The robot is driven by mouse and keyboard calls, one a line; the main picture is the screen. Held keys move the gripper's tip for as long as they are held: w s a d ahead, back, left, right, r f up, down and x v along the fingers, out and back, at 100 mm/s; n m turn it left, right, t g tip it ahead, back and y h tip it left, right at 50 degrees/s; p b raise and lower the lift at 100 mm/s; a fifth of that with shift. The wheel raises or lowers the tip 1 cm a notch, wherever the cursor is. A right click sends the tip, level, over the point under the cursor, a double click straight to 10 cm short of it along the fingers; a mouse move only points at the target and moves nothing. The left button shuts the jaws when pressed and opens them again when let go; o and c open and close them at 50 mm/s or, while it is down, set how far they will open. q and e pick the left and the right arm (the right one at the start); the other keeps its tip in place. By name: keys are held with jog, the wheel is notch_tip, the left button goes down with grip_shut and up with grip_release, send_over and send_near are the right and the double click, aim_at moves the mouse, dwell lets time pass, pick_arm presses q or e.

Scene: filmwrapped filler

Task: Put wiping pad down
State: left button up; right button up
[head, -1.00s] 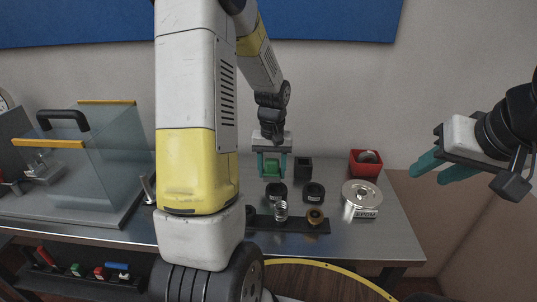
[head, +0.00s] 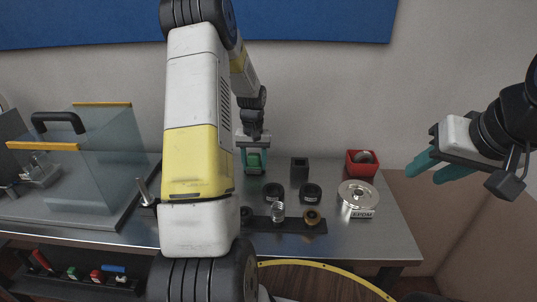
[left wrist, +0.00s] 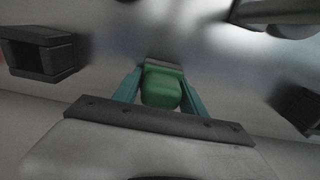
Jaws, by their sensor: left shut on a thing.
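The green wiping pad (head: 254,161) is between the teal fingers of my left gripper (head: 254,164), over the back middle of the steel bench. In the left wrist view the pad (left wrist: 160,91) shows between both fingers (left wrist: 160,92), with a grey-green strip at its far end. My left gripper is shut on it. I cannot tell whether the pad's underside touches the bench. My right gripper (head: 428,171) is off the bench at the right; its teal fingers are apart and empty.
A clear guard (head: 95,160) stands left. Bare bench surrounds the pad.

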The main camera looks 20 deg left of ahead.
pick_arm(q)
jog(key=shift+f, duration=0.25)
jog(key=o, duration=1.4)
jog(key=shift+s, duration=0.1)
jog(key=shift+o, duration=0.2)
jog(key=shift+d+f, duration=0.1)
jog(key=shift+d, duration=0.1)
